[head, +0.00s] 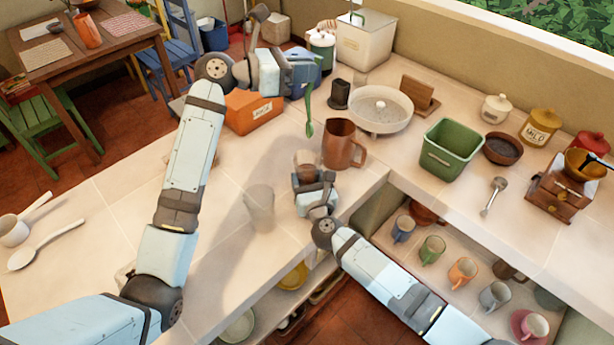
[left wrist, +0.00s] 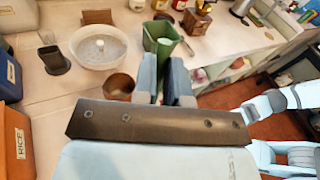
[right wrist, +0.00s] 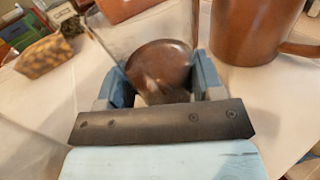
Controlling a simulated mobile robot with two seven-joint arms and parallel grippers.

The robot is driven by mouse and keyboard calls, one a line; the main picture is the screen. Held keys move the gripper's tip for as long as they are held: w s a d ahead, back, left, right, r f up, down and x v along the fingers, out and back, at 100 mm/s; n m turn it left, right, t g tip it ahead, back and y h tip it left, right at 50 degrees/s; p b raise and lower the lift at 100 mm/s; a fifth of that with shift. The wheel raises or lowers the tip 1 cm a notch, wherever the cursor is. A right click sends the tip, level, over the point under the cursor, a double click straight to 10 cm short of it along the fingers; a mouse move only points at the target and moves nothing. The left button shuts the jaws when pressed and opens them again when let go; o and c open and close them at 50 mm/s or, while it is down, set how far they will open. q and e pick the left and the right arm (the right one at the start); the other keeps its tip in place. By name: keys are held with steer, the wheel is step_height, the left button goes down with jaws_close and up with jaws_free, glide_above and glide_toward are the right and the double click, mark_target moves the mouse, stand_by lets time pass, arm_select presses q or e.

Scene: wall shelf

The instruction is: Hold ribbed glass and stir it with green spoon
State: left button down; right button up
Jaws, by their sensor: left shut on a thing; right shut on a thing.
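The green spoon (head: 309,118) hangs upright in the head view, its bowl end downward. My left gripper (head: 308,80) is shut on its upper part. My right gripper (head: 314,180) is shut around the glass from the front. The right wrist view shows the glass (right wrist: 118,38) between the fingers.
A brown jug (head: 342,146) stands close right of the held glass. Another clear glass (head: 259,208) stands to the left. An orange box (head: 250,112), a dark cup (head: 339,94) and a white bowl (head: 381,110) are behind. The counter's inner edge lies right of the jug.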

steer(key=o, duration=1.2)
steer(key=shift+o, duration=0.2)
steer(key=v, duration=1.2)
steer(key=shift+s, duration=0.1)
